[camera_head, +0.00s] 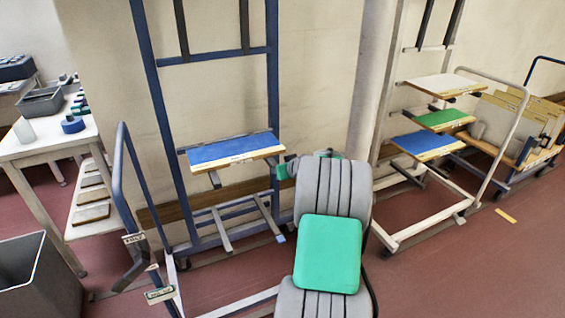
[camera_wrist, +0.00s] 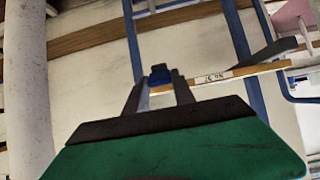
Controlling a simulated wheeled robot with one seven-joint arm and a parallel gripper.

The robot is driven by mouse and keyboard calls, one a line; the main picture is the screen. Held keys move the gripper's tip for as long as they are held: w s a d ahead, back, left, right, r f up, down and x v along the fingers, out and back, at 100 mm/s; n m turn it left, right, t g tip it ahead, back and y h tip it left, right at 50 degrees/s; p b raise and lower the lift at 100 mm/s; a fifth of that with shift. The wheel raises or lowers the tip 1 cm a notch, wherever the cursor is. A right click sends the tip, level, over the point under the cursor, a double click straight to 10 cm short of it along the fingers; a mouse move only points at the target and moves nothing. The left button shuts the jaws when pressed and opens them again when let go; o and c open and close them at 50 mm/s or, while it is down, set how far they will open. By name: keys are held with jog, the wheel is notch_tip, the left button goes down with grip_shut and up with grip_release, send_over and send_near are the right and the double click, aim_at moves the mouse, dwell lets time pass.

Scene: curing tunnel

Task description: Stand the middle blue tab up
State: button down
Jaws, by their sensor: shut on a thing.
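In the wrist view, a small dark-blue tab (camera_wrist: 160,75) sits between the fingertips of my gripper (camera_wrist: 159,80), which is shut on it. The fingers cover the tab's sides, so its exact tilt is hard to tell. In the head view, my gripper (camera_head: 282,171) is at the right end of the blue-topped board on the blue rack, and its fingers and the held tab are hidden. Another blue tab (camera_head: 280,238) shows at the end of a lower rack arm.
The blue rack (camera_head: 160,110) holds a blue-topped board (camera_head: 233,150). Its labelled edge (camera_wrist: 235,75) lies beside my fingers in the wrist view. A white rack (camera_head: 385,150) with several boards stands right. A white table (camera_head: 50,145) and grey bin (camera_head: 35,275) are left.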

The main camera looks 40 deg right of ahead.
jog(key=g+p, duration=0.1)
jog(key=p, duration=0.1)
jog(key=w+r+g+y+p, duration=0.1)
jog(key=g+p, duration=0.1)
jog(key=p, duration=0.1)
jog(key=r+g+p, duration=0.1)
jog(key=g+p, duration=0.1)
jog(key=p, duration=0.1)
jog(key=shift+w+d, duration=0.2)
jog(key=shift+w, duration=0.15)
jog(key=g+p, duration=0.1)
jog(key=p, duration=0.1)
jog(key=w+g+y+p, duration=0.1)
jog(key=g+p, duration=0.1)
jog(key=p, duration=0.1)
jog(key=shift+d+f+g, duration=0.15)
jog(key=shift+g, duration=0.15)
jog(key=shift+w+f+g+y+p, duration=0.1)
jog(key=shift+g+y+p, duration=0.25)
jog(key=shift+p, duration=0.25)
jog(key=c, duration=1)
grip_release()
jog(key=shift+c, duration=0.2)
notch_tip(320, 180, up, 8)
jog(key=shift+s, duration=0.4)
